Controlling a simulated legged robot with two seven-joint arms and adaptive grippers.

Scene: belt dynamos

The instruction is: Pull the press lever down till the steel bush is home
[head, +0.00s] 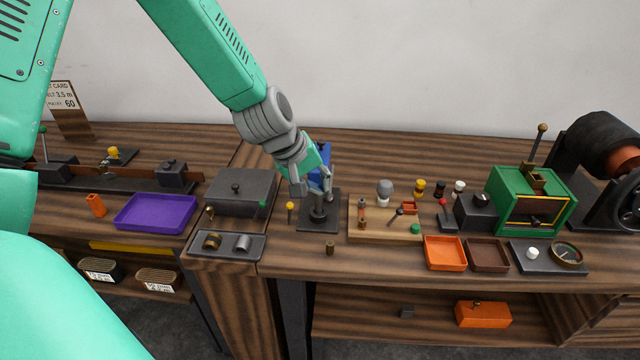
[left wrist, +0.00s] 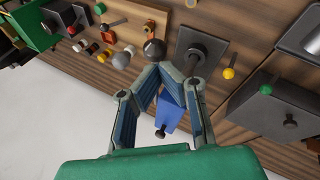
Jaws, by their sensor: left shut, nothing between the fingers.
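The press has a dark base plate (head: 318,222) and a blue head (head: 322,150), partly hidden behind my left gripper (head: 328,196). In the left wrist view the blue head (left wrist: 171,115) shows between the finger links, with a black knob (left wrist: 160,133) on a short stem. I cannot tell whether this is the press lever. My left gripper (left wrist: 160,68) is shut and empty, its tips over the press area. I cannot tell if it touches the press. No bush shows clearly in the press; a grey cylinder (head: 243,242) sits in a dark tray (head: 204,250) to the left.
A wooden board (head: 357,228) with small parts and a grey bulb (head: 384,187) stands right of the press. A grey box (head: 240,190) and a yellow-knobbed pin (head: 290,206) are on its left. Orange (head: 444,266) and brown trays (head: 487,268) lie front right.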

